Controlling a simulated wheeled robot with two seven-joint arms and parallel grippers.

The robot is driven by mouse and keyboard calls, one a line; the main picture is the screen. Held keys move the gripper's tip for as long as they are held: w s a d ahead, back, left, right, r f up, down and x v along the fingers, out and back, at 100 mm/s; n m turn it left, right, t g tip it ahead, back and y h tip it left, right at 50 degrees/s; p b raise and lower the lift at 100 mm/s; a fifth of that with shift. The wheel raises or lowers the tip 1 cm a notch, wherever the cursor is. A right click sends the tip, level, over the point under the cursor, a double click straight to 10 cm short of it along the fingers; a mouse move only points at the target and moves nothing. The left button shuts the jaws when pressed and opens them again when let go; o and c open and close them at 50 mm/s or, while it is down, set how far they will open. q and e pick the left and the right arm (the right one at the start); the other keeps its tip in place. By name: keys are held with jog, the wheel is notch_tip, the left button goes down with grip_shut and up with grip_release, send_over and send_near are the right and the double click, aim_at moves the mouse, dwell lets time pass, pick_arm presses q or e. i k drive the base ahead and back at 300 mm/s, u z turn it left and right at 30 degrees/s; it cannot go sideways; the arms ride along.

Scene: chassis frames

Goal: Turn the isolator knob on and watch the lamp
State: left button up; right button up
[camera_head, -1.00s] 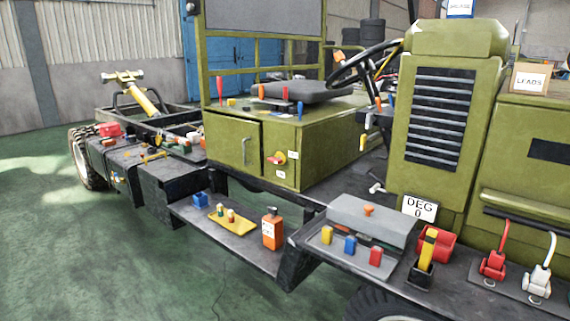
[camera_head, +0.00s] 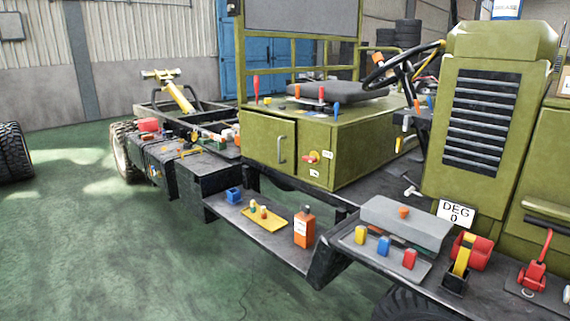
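The isolator knob (camera_head: 312,157) looks like a small red knob on a yellow backing. It is on the front of the olive-green box (camera_head: 351,157) below the seat, right of a cabinet door with a grey handle. Small white labels (camera_head: 328,155) are beside and below it. The knob's exact angle is too small to tell. I cannot tell which item is the lamp. Neither of my grippers is in view.
A black step with an orange bottle (camera_head: 304,228) and a yellow tray (camera_head: 264,219) is below the box. A grey case (camera_head: 407,219) and coloured blocks are on the fender at right. A steering wheel (camera_head: 402,65) overhangs the seat.

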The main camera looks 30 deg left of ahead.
aim_at(312, 159)
jog(key=u, duration=0.2)
jog(key=k, duration=0.4)
jog(key=u, duration=1.85)
jog(key=i, duration=1.9)
jog(key=z, duration=0.7)
jog(key=i, duration=1.15)
jog(key=z, duration=0.9)
